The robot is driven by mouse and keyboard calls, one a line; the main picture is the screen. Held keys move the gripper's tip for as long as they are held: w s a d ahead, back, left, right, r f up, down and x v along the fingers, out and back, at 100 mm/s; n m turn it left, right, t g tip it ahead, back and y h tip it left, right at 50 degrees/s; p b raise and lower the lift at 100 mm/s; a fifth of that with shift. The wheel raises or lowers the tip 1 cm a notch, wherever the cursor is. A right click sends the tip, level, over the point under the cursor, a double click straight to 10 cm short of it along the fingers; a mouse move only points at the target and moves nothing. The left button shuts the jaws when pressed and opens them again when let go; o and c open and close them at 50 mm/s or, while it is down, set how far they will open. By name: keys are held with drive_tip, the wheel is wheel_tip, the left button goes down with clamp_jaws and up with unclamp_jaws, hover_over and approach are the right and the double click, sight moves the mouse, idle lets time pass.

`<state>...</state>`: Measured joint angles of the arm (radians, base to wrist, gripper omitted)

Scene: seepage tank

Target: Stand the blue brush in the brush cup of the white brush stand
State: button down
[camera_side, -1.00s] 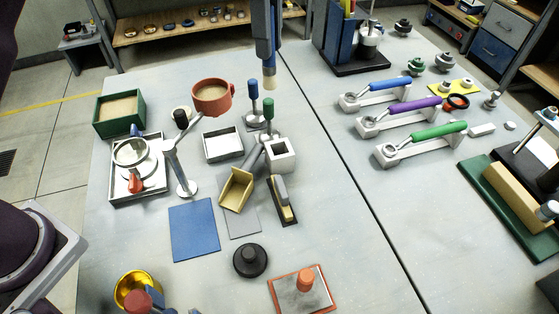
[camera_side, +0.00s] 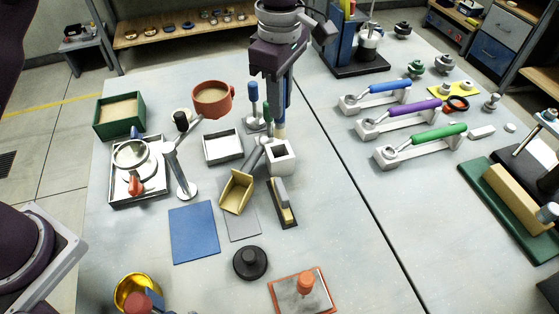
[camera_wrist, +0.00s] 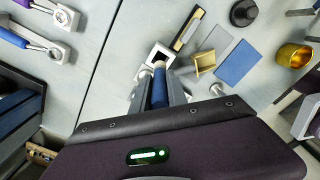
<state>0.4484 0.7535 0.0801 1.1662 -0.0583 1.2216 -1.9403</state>
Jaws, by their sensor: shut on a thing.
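The blue brush (camera_wrist: 160,88) is held upright between my gripper's fingers, its pale bristle end pointing down. In the side view its tan tip (camera_side: 281,131) shows just above the back rim of the white brush stand's square cup (camera_side: 282,160). In the wrist view the tip overlaps the near edge of the cup (camera_wrist: 160,49). Whether the tip is over the opening or slightly behind it, I cannot tell. The cup looks empty. My gripper (camera_side: 279,108) is shut on the brush; it also shows in the wrist view (camera_wrist: 159,93).
Close left of the cup are a tan scoop (camera_side: 236,190) and a white tray (camera_side: 223,146). Green-topped and blue-topped (camera_side: 253,95) upright tools stand behind it. A narrow yellow-and-grey brush (camera_side: 282,201) lies in front. Table to the right is clear up to the handled tools (camera_side: 400,118).

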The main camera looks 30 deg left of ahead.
sight(280, 137)
wheel_tip(280, 137, down, 9)
drive_tip(key=shift+f, duration=0.2)
drive_tip(key=shift+f, duration=0.1)
drive_tip(key=c, duration=1.3)
unclamp_jaws()
drive_tip(key=shift+f, duration=0.1)
